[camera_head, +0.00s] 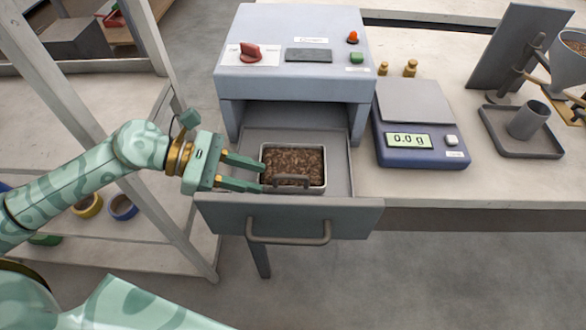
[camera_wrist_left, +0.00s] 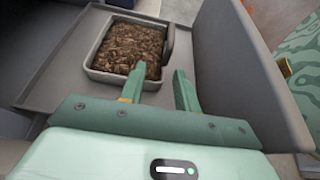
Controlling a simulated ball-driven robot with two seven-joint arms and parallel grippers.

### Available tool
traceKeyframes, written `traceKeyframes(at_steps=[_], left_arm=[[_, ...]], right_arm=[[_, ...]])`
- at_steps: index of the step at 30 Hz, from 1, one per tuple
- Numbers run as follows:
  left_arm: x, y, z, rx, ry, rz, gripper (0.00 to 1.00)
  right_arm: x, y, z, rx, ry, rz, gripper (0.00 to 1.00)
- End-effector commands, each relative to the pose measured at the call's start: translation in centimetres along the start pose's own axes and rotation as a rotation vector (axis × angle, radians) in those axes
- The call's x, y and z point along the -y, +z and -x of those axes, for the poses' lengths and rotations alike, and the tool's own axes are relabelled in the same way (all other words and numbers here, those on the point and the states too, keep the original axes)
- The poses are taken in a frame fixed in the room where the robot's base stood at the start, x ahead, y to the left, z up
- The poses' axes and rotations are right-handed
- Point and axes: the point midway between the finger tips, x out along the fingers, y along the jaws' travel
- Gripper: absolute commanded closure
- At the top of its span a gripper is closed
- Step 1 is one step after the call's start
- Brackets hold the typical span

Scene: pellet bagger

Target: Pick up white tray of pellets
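The white tray of pellets (camera_head: 324,168) sits inside the open drawer (camera_head: 300,218) of the grey-blue machine. It is filled with brown pellets and has a dark grey handle on its near side. My left gripper (camera_head: 262,176) is at the tray's left edge, with its two green fingers apart and pointing at the tray. Whether a finger touches the tray I cannot tell. My right gripper is not in view.
The machine (camera_head: 290,88) has a red knob and buttons on top. A scale (camera_head: 420,150) reading 0.0 g, two brass weights and a stand with a cup (camera_head: 528,120) are to the right. A shelf frame (camera_head: 165,175) stands at left. The drawer front rises near the gripper.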

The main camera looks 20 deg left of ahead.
Motion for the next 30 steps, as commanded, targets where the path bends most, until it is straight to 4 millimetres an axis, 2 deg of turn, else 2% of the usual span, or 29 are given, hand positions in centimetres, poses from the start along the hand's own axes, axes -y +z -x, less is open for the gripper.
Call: traceKeyframes(at_steps=[10,13,19,20,23,30], left_arm=[[0.6,0.3,-5.3,0.004,0.0,-0.001,0.68],[0.6,0.3,-6.1,0.001,0.0,0.0,0.68],[0.6,0.3,-6.2,0.0,0.0,0.0,0.68],[0.6,0.3,-6.2,0.0,0.0,0.0,0.71],[0.6,0.3,-6.2,0.0,0.001,0.0,0.99],[0.6,0.3,-6.2,0.001,0.001,-0.002,1.0]], right_arm=[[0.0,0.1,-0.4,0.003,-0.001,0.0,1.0],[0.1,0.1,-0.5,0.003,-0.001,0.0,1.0],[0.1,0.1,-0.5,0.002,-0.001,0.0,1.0],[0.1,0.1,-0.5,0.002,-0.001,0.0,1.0],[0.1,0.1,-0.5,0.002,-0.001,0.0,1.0],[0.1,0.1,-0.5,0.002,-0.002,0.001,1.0]])
